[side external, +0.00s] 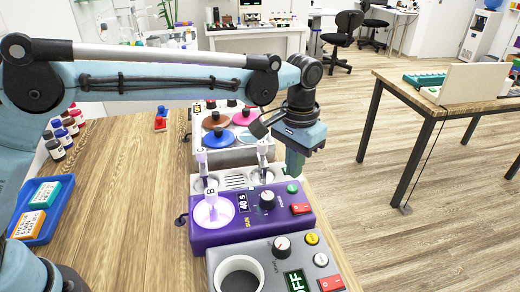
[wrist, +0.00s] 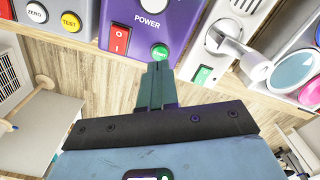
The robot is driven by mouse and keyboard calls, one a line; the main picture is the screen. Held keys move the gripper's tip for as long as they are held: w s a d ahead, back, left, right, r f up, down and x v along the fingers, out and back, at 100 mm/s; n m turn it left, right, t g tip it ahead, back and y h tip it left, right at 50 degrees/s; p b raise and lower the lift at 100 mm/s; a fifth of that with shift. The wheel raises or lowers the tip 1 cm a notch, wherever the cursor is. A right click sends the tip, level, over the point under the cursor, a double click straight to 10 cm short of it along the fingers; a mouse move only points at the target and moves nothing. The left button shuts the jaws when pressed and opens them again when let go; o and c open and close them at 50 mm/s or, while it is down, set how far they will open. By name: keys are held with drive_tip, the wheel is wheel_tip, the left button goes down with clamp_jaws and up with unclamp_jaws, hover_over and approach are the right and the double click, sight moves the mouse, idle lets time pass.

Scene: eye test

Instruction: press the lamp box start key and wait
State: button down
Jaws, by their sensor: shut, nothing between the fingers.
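The lamp box is a purple box (side external: 215,238) marked B, with a display reading about 40 S, a black knob and a red switch (side external: 301,209). Its round well (side external: 213,212) looks pale and bright. The green start key (side external: 292,187) is at its far right corner; it also shows in the wrist view (wrist: 160,51), beside the red switch. My gripper (side external: 294,176) is shut and empty, pointing down just above the key. In the wrist view my fingertips (wrist: 160,66) reach the key's lower edge. I cannot tell whether they touch it.
A grey box (side external: 255,265) with a display reading OFF stands in front. Behind is a metal unit with two wells (side external: 235,180), then a white box (side external: 225,155) with coloured lids. A blue tray (side external: 48,220) lies at left. The wooden table's left middle is clear.

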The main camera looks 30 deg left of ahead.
drive_tip(key=shift+r, duration=2.1)
drive_tip(key=s+a+r+n+t, duration=0.1)
drive_tip(key=s+a+r+t, duration=0.15)
drive_tip(key=a, duration=0.45)
drive_tip(key=s+a+r+n+t, duration=0.1)
drive_tip(key=s+a+r, duration=0.1)
drive_tip(key=s+a, duration=0.35)
drive_tip(key=s+a+f+n+t, duration=0.1)
drive_tip(key=s+a+f+t, duration=0.2)
drive_tip(key=s+a, duration=0.6)
drive_tip(key=shift+a+f+t, duration=0.35)
drive_tip(key=shift+a+f, duration=0.3)
drive_tip(key=shift+f, duration=0.5)
idle(2.6)
